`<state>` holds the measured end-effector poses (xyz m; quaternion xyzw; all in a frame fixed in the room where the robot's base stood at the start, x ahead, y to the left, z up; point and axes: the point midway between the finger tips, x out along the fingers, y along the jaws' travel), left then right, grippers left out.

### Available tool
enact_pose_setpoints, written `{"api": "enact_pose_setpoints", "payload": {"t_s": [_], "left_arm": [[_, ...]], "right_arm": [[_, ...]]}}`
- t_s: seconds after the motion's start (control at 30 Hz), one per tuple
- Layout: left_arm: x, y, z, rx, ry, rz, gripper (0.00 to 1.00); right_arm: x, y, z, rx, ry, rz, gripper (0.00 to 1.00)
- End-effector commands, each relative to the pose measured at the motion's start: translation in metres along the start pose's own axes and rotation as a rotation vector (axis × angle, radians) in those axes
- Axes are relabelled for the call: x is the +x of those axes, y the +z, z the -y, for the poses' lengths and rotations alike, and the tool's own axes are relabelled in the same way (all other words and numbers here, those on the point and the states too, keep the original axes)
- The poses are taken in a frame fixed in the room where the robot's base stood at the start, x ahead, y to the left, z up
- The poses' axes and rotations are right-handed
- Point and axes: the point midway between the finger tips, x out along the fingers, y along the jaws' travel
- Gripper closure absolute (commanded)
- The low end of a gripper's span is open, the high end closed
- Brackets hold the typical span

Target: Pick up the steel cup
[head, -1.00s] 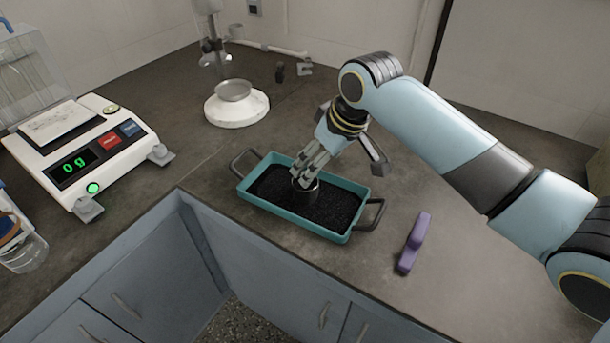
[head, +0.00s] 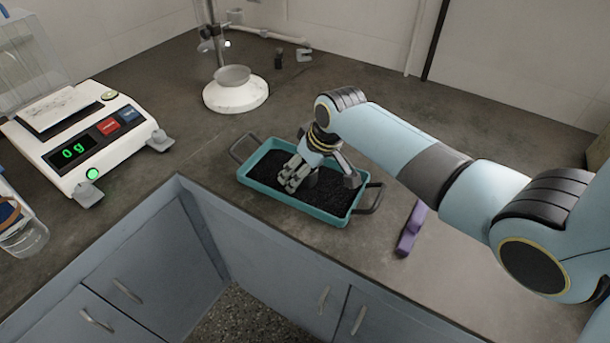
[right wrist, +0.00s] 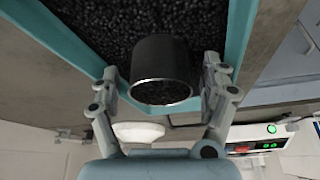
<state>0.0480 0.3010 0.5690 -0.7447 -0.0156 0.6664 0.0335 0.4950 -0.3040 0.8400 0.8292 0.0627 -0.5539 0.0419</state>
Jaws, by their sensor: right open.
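The steel cup (right wrist: 160,62) shows in the right wrist view as a dark cylinder with a bright rim, with dark granules in its mouth. It rests in the black granules inside the teal tray (head: 338,221). My right gripper (head: 292,187) is low over the tray and hides the cup in the head view. In the right wrist view its two fingers (right wrist: 160,80) are open, one on each side of the cup. Gaps show between the fingers and the cup wall. My left gripper is not in view.
The tray has dark loop handles. A purple block (head: 411,229) lies right of it. A scale (head: 88,150) reading 0 g stands at the left. A round white base with a grey dish (head: 233,76) stands behind. The counter's front edge is close to the tray.

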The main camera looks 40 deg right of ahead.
Motion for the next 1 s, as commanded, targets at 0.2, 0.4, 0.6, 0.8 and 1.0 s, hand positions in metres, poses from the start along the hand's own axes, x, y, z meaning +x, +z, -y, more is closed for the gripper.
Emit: {"api": "enact_pose_setpoints", "payload": {"t_s": [0.2, 0.4, 0.6, 0.8, 1.0], "left_arm": [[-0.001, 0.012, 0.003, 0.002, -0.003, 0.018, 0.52], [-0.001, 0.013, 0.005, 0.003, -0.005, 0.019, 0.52], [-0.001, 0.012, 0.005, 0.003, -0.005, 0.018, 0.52], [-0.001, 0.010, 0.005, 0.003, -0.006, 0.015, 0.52], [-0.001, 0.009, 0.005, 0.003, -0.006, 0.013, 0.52]], "right_arm": [[0.000, 0.000, 0.000, 0.000, 0.000, 0.001, 0.42], [0.000, 0.000, 0.000, 0.000, 0.000, 0.001, 0.68], [-0.001, 0.000, 0.000, 0.000, 0.000, 0.000, 0.86], [-0.002, -0.001, 0.000, 0.000, 0.000, 0.000, 0.86], [-0.016, -0.007, 0.000, -0.001, 0.001, -0.002, 0.86]]}}
